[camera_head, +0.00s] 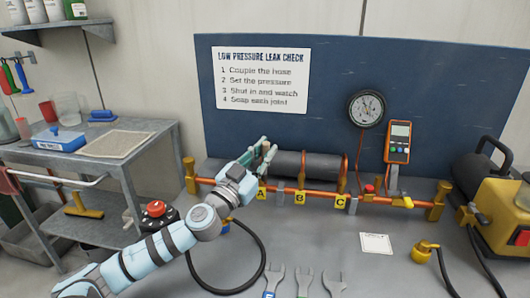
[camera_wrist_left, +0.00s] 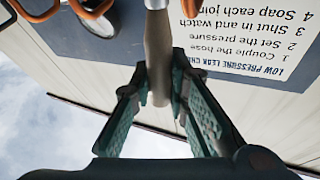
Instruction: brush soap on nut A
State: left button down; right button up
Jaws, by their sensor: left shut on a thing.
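My left gripper (camera_head: 268,152) is at the copper pipe (camera_head: 322,198), just above the yellow label A (camera_head: 262,193). In the left wrist view its teal fingers (camera_wrist_left: 158,95) are shut on the tan handle of a brush (camera_wrist_left: 157,60). A pale metal collar shows at the handle's far end, at the picture's edge. The bristles are out of that view, and I cannot make out the brush in the head view. Nut A is not clear behind the gripper and label, so I cannot tell whether the brush touches it. My right gripper is not in view.
Labels B (camera_head: 299,198) and C (camera_head: 340,201) mark other joints along the pipe. A dark cylinder (camera_head: 305,166) lies behind it. A gauge (camera_head: 366,108) and an orange meter (camera_head: 398,142) are at right. Several wrenches (camera_head: 304,280) lie at the front. A black hose (camera_head: 262,262) loops beside my arm.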

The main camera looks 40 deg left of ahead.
pick_arm(q)
jog(key=s+d+r+p, duration=0.2)
jog(key=s+r+p, duration=0.2)
jog(key=r+p, duration=0.1)
jog(key=shift+s+d, duration=0.2)
jog(key=shift+f, duration=0.1)
